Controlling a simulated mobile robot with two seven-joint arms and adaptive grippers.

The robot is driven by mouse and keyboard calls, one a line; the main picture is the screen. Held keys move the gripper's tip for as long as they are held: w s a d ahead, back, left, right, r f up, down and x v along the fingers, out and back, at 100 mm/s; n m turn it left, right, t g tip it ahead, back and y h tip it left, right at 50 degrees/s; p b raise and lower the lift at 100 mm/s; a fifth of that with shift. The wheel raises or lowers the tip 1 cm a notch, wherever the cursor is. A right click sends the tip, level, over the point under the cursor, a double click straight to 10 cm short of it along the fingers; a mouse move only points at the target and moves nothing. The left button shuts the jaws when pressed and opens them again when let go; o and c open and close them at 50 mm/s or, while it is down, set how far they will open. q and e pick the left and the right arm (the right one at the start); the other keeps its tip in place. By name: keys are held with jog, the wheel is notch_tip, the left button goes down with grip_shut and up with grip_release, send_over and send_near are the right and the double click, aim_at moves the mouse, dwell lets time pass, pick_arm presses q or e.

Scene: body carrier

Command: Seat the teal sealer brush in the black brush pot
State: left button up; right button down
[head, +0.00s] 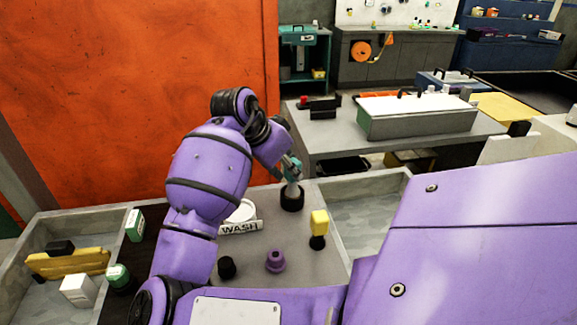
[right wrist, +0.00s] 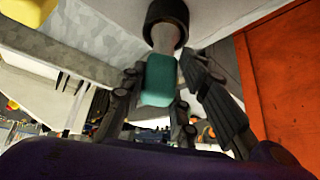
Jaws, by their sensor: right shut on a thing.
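The teal sealer brush shows in the right wrist view with its teal handle (right wrist: 158,80) between my right gripper's fingers (right wrist: 160,105). Its grey lower part points at the black brush pot (right wrist: 167,12), at the top of that view. In the head view my right gripper (head: 289,166) is shut on the brush (head: 293,188) directly above the black pot (head: 292,203). The brush looks near upright and its lower end meets the pot mouth. How deep it sits inside is hidden. My left gripper is not in view.
A yellow-topped item (head: 319,222) with a black base stands right of the pot. A purple pot (head: 275,261), a small black pot (head: 227,267) and a WASH label (head: 240,227) are nearer. Grey bins flank the surface; an orange panel (head: 130,90) rises behind.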

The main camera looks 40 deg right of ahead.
jog(key=shift+f, duration=0.85)
jog(key=c, duration=1.3)
grip_release()
jog(key=v, duration=1.2)
